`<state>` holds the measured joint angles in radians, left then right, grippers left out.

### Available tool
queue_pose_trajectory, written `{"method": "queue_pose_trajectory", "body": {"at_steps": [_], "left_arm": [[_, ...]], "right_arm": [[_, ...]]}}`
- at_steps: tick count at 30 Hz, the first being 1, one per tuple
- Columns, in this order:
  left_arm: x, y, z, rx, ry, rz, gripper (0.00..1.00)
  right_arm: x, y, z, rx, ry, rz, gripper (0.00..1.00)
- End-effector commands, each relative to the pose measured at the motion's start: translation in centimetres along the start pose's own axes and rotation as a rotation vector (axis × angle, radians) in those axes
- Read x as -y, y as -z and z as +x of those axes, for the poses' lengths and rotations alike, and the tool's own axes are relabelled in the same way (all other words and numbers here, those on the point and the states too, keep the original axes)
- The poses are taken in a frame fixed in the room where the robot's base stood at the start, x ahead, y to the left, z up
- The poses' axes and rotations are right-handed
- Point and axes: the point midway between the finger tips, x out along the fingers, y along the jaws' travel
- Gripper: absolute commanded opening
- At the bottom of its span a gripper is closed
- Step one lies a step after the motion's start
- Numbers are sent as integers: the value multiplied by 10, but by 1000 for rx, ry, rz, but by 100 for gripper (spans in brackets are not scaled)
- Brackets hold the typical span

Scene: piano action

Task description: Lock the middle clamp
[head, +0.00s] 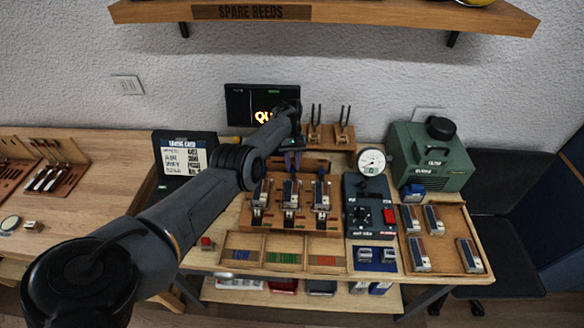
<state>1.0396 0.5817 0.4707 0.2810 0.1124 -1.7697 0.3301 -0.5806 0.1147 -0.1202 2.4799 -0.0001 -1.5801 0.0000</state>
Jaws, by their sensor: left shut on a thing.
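Three clamps stand in a row on a wooden rack (283,226) in the middle of the bench. The middle clamp (291,197) is between the left clamp (262,195) and the right clamp (321,198), each with a pale and dark block in it. The contact is small, and the lever's exact angle is hard to tell. My right gripper is not in view.
A black control box (362,222) with a red switch and a round gauge (372,161) stand right of the clamps. A green machine (430,158) is farther right. A tray (478,226) holds several blocks. A sectioned tray (284,264) lies in front, and a screen (240,105) stands behind.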

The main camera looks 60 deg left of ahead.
Motion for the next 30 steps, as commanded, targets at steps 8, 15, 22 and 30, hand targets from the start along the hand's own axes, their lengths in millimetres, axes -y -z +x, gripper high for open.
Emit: {"method": "queue_pose_trajectory", "body": {"at_steps": [8,15,22,30], "left_arm": [[-1,1,2,-2,54,128,0],[-2,1,1,-3,72,173,0],[-2,0,1,-3,74,179,0],[-2,0,1,-2,74,178,37]], "right_arm": [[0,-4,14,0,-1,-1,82],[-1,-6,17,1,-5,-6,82],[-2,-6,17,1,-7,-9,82],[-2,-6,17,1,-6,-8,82]]}}
